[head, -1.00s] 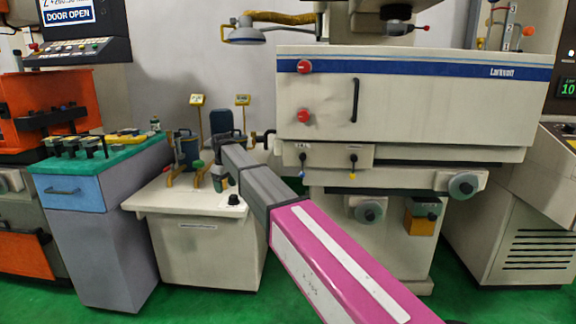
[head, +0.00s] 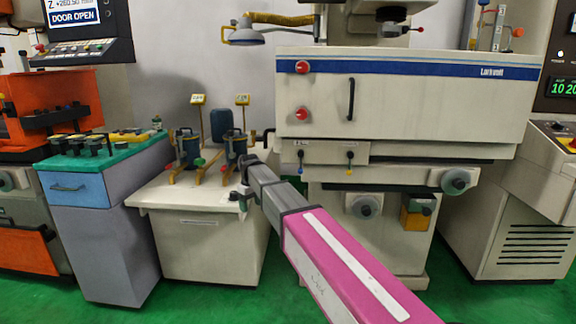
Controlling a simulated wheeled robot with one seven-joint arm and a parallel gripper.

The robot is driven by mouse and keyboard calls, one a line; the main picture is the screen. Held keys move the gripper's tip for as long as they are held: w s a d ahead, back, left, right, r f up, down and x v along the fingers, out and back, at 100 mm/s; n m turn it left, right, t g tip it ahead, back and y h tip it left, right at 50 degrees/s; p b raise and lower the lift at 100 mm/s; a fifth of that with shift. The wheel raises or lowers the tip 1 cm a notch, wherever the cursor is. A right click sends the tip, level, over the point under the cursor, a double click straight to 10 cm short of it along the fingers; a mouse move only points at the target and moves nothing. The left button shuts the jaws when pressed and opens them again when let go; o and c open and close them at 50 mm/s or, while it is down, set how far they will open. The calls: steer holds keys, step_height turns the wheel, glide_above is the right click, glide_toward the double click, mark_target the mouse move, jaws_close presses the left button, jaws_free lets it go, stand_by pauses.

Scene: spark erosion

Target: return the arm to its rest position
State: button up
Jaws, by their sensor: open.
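My arm, with a pink and white link and grey end sections, reaches from the bottom right toward the white bench (head: 200,222) in the head view. My gripper (head: 240,192) is at the arm's far end, small and dark, over the bench's right front part. It looks empty, and its fingers are hard to make out at this size.
The large white machine (head: 420,105) stands close behind and right of my arm. A blue-grey cabinet (head: 95,240) with a green top holding small dark items is at left. An orange machine (head: 55,105) stands beyond it. Green floor (head: 215,305) is clear in front.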

steer(key=s+d+f+m, duration=0.3)
steer(key=s+d+f, duration=0.3)
steer(key=d, duration=0.5)
steer(key=s+d+f+m, duration=0.3)
steer(key=s+d+f, duration=0.4)
steer(key=s+d, duration=0.2)
steer(key=s+d+f+m, duration=0.3)
steer(key=s+d+f, duration=0.3)
steer(key=d, duration=0.8)
steer(key=shift+s+f+m, duration=0.25)
steer(key=shift+s+m, duration=0.05)
steer(key=shift+s, duration=0.85)
